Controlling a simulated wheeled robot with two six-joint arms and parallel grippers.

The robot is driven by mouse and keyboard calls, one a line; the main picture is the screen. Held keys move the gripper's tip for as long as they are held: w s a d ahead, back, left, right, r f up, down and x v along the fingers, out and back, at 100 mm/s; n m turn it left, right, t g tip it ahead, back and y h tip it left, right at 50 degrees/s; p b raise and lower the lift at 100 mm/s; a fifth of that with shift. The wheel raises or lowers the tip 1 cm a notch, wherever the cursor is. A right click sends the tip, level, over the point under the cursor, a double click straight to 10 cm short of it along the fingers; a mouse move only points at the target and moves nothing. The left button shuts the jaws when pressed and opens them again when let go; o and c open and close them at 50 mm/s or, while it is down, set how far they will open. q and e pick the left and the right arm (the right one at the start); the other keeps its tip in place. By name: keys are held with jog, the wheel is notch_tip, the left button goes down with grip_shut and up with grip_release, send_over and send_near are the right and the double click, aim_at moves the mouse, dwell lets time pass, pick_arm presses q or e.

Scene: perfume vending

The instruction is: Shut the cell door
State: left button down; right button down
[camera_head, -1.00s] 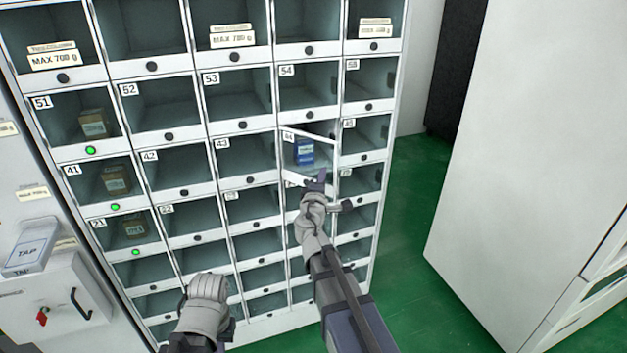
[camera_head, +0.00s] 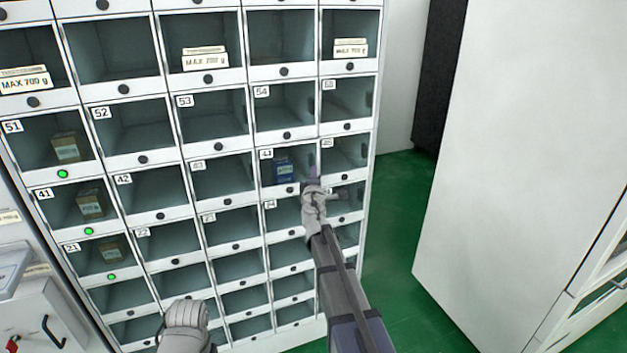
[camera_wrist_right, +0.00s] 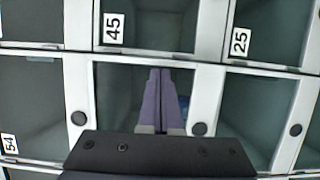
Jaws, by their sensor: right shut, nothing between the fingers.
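The cell door (camera_head: 274,172) is a see-through panel in a white frame, over the cell that holds a blue box (camera_head: 284,170). It now looks flush, or nearly so, with its neighbours; a small gap cannot be ruled out. My right gripper (camera_head: 311,186) is shut and empty, its fingertips at the door's lower right corner. In the right wrist view the purple fingers (camera_wrist_right: 160,100) lie together in front of this cell, and a bit of the blue box (camera_wrist_right: 183,103) shows beside them. My left gripper (camera_head: 187,316) is low in the head view, its fingers hidden.
The white locker wall has several rows of cells, most empty. Brown boxes stand in cells at the left, with green lights (camera_head: 62,174) below. A large white cabinet (camera_head: 510,150) stands at the right. Green floor (camera_head: 390,260) lies open between them.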

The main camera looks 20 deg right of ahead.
jog(key=shift+x, duration=1.1)
jog(key=shift+w+a+r, duration=0.15)
jog(key=shift+w, duration=0.05)
jog(key=s+d, duration=0.6)
jog(key=s, duration=0.6)
jog(key=shift+d, duration=0.3)
